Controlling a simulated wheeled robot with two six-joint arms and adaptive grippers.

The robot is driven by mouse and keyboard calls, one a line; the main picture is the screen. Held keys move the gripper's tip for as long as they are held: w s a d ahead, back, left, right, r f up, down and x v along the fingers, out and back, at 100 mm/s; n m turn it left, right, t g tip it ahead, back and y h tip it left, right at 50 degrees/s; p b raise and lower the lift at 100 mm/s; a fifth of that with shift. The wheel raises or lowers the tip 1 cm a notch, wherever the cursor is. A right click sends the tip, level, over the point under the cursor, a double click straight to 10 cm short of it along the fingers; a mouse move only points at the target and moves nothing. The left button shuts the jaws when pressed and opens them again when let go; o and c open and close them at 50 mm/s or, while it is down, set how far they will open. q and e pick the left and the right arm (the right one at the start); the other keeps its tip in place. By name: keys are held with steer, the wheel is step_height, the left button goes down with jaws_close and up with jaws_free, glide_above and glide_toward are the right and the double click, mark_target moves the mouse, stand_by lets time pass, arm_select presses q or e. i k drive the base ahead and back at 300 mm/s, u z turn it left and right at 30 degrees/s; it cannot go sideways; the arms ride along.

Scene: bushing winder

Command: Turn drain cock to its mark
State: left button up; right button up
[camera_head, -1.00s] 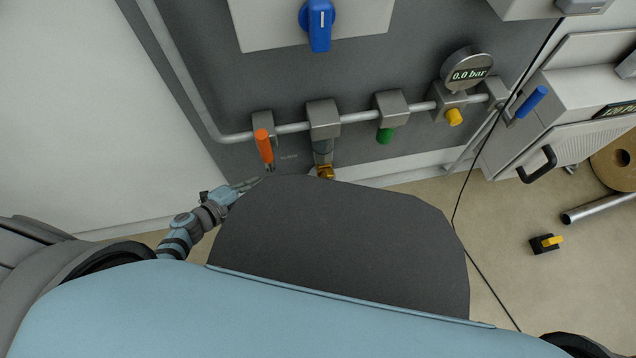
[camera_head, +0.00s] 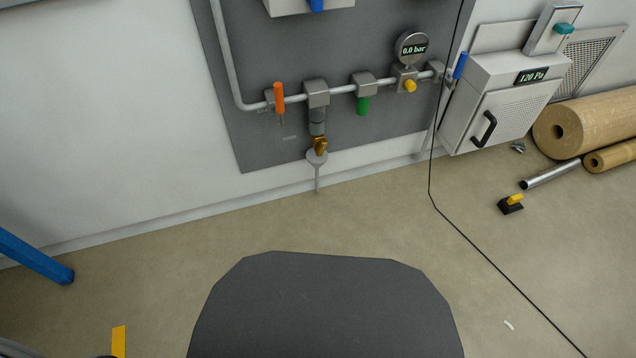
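A small brass cock (camera_head: 320,146) hangs under the grey filter bowl (camera_head: 317,122) on the wall panel's pipe, just above a grey drain funnel (camera_head: 317,159). It is too small to tell its exact angle or to make out a mark on it. An orange lever handle (camera_head: 279,98) stands roughly upright on the pipe to its left, with a small pale label (camera_head: 289,137) on the panel below. Neither of my grippers is in view.
A green knob (camera_head: 363,106), a yellow knob (camera_head: 410,86), a gauge (camera_head: 412,48) reading 0.0 bar and a blue lever (camera_head: 460,66) sit further right. A black cable crosses the floor. The floor before the panel is clear.

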mark_target(320, 145)
steer(key=z, duration=1.25)
steer(key=i, duration=1.2)
steer(key=u, duration=0.4)
steer(key=i, duration=0.85)
steer(key=u, duration=0.8)
